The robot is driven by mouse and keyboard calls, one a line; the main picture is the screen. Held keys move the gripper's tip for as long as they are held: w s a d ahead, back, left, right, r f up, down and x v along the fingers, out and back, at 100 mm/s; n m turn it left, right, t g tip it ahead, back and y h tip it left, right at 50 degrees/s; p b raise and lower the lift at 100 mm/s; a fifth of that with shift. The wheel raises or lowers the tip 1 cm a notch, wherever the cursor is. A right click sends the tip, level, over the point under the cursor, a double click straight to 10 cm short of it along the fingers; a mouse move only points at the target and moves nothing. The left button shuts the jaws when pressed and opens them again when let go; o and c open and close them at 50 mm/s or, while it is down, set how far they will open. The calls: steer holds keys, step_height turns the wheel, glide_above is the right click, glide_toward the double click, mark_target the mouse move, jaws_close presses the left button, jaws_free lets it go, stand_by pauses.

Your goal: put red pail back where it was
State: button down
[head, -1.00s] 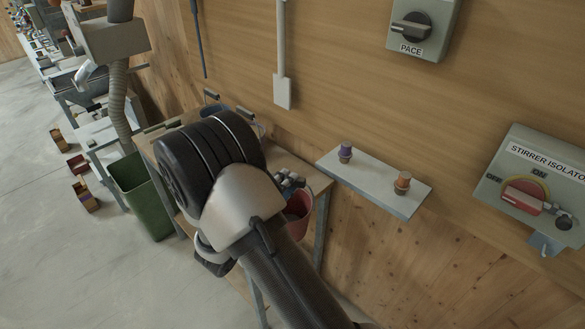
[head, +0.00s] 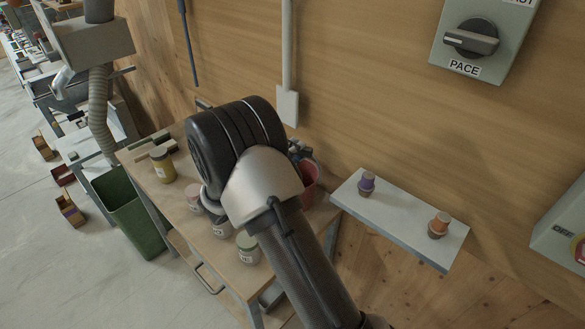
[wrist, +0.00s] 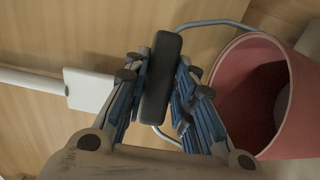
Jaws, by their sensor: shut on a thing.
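The red pail (head: 310,178) shows partly behind my arm, near the right end of the wooden table in the head view. In the wrist view the red pail (wrist: 285,125) fills the right side, with its dark inside in view. My gripper also shows in the head view (head: 298,152), mostly hidden by my wrist. I cannot tell whether the pail's base touches the table.
The wooden table (head: 190,215) holds a yellow jar (head: 162,165) and several other labelled jars. A green bin (head: 130,210) is on the floor at left. A wall switch (head: 480,40) is above.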

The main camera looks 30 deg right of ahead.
steer(key=shift+f+b, duration=0.45)
steer(key=shift+f, duration=1.4)
steer(key=shift+f, duration=0.15)
steer(key=c, duration=1.3)
jaws_free()
steer(key=shift+c, duration=0.2)
